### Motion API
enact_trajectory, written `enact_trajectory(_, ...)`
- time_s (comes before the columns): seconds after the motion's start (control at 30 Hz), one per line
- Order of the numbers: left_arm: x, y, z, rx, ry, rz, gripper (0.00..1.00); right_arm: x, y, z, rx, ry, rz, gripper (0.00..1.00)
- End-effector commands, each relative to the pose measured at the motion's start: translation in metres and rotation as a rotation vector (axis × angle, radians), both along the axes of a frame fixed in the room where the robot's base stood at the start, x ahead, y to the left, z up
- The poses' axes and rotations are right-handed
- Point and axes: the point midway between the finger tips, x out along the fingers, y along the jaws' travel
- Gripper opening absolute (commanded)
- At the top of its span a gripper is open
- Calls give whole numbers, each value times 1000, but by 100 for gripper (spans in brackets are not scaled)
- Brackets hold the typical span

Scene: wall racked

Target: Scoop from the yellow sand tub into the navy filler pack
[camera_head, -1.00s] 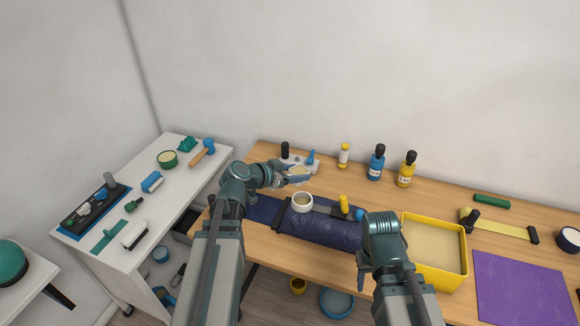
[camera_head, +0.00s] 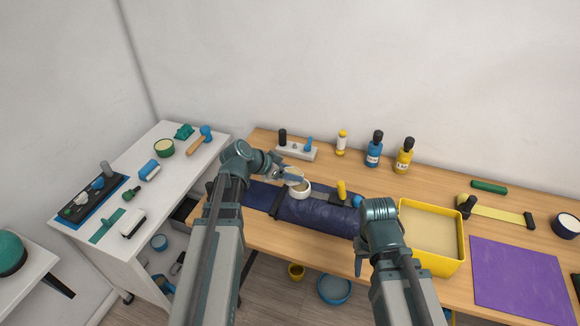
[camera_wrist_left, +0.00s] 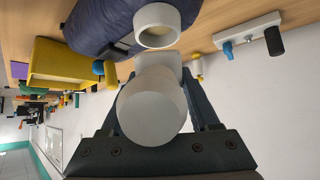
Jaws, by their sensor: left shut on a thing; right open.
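The navy filler pack (camera_head: 318,221) lies on the wooden table with a white round neck (camera_head: 300,190) on top; it also shows in the left wrist view (camera_wrist_left: 105,22), its neck (camera_wrist_left: 157,26) open. My left gripper (camera_head: 287,177) is shut on a pale scoop (camera_head: 295,174), held tilted right over the neck. The scoop's round grey-white body (camera_wrist_left: 153,105) fills the middle of the left wrist view; I cannot tell how much sand it holds. The yellow sand tub (camera_head: 433,262) stands to the right, with sand inside. My right gripper (camera_head: 361,262) is open and empty, left of the tub.
Blue (camera_head: 374,150) and yellow (camera_head: 404,156) bottles and a grey rack (camera_head: 297,149) stand behind. A purple mat (camera_head: 520,280) lies at the right. A white side table (camera_head: 180,190) with several tools is at the left.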

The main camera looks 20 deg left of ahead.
Motion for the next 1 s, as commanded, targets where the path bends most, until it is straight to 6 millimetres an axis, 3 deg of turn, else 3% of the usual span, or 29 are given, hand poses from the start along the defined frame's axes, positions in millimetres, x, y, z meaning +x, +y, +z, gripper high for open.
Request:
enact_trajectory(0.13,3,-1,-18,51,64,-1,6,0,0,-5,0,0,0,50)
enact_trajectory(1.0,1,-1,-24,48,62,1,6,0,0,-11,0,0,0,50)
